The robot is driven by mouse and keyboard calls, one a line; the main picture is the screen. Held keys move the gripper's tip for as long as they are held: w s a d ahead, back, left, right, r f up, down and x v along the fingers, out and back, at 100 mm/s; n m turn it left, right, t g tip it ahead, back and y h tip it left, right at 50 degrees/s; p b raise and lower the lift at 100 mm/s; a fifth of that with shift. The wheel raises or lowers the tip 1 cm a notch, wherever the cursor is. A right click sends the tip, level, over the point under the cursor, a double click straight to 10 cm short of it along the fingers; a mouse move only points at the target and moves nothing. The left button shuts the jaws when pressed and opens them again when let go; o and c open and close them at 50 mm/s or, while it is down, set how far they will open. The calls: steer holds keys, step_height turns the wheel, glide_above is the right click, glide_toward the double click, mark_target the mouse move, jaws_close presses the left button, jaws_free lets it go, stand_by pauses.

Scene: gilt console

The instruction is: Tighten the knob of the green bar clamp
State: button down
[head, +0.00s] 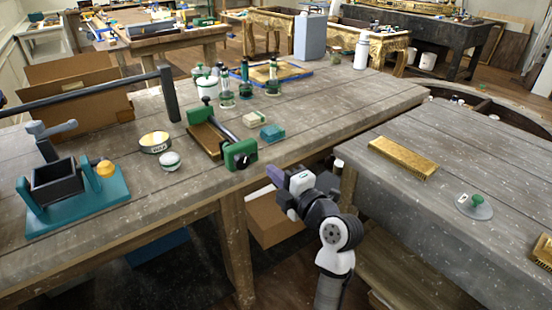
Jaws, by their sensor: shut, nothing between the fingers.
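The green bar clamp (238,153) lies on the left workbench, near its front edge. It has a dark bar and green end blocks, with a wooden piece (209,139) beside the bar. Its dark knob (243,160) shows on the near green block, facing the bench's front edge. My gripper (272,172) is at the front edge of the bench, just right of and slightly below the knob, and looks apart from it. Its fingers are small and partly hidden in this view; they are shut with nothing held.
Round tins (155,142) and a teal vise-like fixture (70,200) stand to the left. Green-topped jars (226,95) stand behind. The right bench (450,170) holds a gold bar (403,158).

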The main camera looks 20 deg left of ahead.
steer(key=shift+n, duration=0.3)
steer(key=shift+p+x, duration=1)
steer(key=shift+x, duration=2.45)
steer(key=shift+r, duration=0.15)
steer(key=shift+s+a+f+b, duration=0.35)
steer(key=shift+f+b, duration=0.05)
steer(key=shift+b, duration=0.35)
steer(key=shift+a+f+b, duration=0.1)
steer(key=shift+f+b, duration=0.3)
steer(key=shift+b, duration=2.55)
steer(key=shift+w+d+b, duration=0.2)
steer(key=shift+d+b, duration=0.15)
steer(key=shift+b, duration=0.3)
steer(key=b+v, duration=0.2)
steer(key=v, duration=0.4)
steer(key=shift+w+d, duration=0.15)
